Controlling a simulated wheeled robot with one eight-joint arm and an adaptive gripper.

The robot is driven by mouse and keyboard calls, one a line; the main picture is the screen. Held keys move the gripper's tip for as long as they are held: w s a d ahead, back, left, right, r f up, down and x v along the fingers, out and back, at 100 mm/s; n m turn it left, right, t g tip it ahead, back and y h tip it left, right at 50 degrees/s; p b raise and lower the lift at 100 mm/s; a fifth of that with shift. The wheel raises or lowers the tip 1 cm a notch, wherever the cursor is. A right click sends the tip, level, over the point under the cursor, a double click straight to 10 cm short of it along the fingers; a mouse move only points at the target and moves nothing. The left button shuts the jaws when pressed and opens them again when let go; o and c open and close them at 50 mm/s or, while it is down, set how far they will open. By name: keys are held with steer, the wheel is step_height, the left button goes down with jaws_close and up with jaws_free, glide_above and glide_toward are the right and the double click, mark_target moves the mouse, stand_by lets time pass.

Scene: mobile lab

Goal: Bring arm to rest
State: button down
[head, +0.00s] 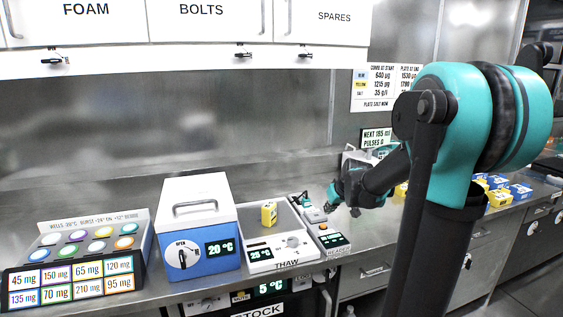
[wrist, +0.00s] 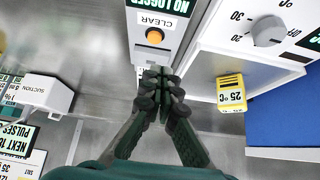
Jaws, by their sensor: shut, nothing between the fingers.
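My arm (head: 440,130), teal and dark grey, reaches over the right part of the counter. My gripper (head: 332,197) hangs just above and beside the reader (head: 331,238). In the wrist view my gripper (wrist: 162,78) has its dark green fingers together and empty, tips close to the reader's edge below the orange button (wrist: 155,37) marked CLEAR. The reader's screen there shows "NO LOGGER", partly cut off.
A yellow block (head: 269,214) stands on the white thaw unit (head: 276,253). Left are a lidded white and blue box (head: 198,222) and a rack of coloured wells (head: 77,262). Yellow and blue boxes (head: 510,192) stand at right. Wall cabinets (head: 200,25) hang above.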

steer(key=s+f+m+g, duration=0.1)
steer(key=s+f, duration=0.3)
steer(key=s, duration=0.5)
steer(key=s+d+f+m+h, duration=0.1)
steer(key=s+f, duration=0.3)
steer(key=s, duration=0.6)
steer(key=s+d+f+m+g+h, duration=0.1)
steer(key=s+f, duration=0.3)
steer(key=s, duration=0.5)
steer(key=shift+s+g, duration=0.25)
steer(key=shift+g, duration=0.05)
